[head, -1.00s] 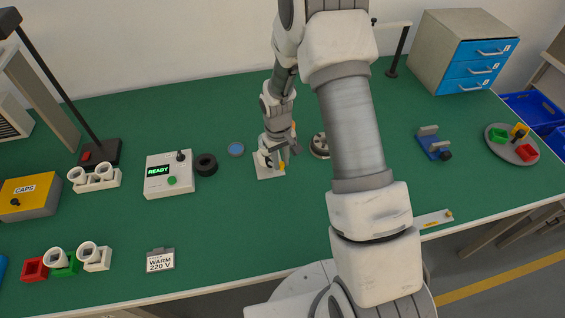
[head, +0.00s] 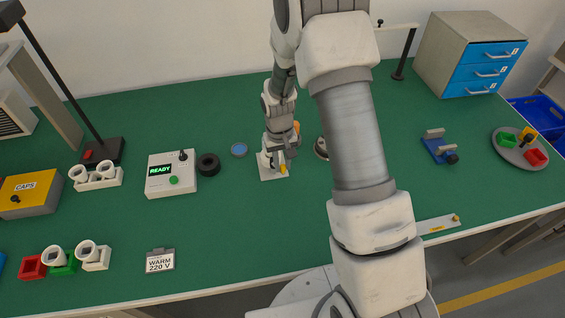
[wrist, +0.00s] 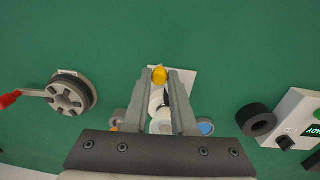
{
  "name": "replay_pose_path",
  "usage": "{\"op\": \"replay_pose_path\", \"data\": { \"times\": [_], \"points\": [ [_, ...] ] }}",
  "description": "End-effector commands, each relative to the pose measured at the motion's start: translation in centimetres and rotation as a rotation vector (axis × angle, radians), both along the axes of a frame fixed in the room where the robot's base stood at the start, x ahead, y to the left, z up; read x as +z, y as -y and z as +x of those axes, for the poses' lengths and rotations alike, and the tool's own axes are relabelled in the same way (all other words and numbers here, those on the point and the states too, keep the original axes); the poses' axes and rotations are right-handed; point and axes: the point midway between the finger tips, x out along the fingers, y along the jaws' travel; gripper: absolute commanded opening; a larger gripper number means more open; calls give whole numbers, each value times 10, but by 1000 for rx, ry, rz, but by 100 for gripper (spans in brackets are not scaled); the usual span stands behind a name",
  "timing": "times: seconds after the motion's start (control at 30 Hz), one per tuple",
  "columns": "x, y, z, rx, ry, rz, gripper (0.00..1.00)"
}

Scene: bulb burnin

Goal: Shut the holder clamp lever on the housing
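The housing is a small white body on a pale square plate (head: 268,175) on the green bench, in the middle of the head view. A yellow knob (head: 283,168), apparently the end of the clamp lever, shows at its front. My gripper (head: 279,157) points down just above the housing and hides much of it. In the wrist view my gripper (wrist: 161,76) has its two fingers apart, with the yellow knob (wrist: 160,74) between the tips. The white housing (wrist: 160,118) shows behind, between the fingers. I cannot tell whether either finger touches the knob.
A black ring (head: 208,165) and a control box (head: 171,175) reading READY stand left of the housing. A blue disc (head: 239,150) lies nearby. A grey round fixture with a red handle (wrist: 71,97) is close on the other side.

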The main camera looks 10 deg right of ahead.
Motion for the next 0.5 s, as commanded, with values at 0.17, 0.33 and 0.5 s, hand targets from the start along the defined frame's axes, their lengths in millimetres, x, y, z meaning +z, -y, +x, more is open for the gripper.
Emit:
{"op": "replay_pose_path", "data": {
  "times": [0.17, 0.33, 0.5],
  "points": [
    [0, 0, 0, 1, 0, 0, 54],
    [0, 0, 0, 1, 0, 0, 54],
    [3, 0, 0, 1, 1, 0, 54]
  ]
}}
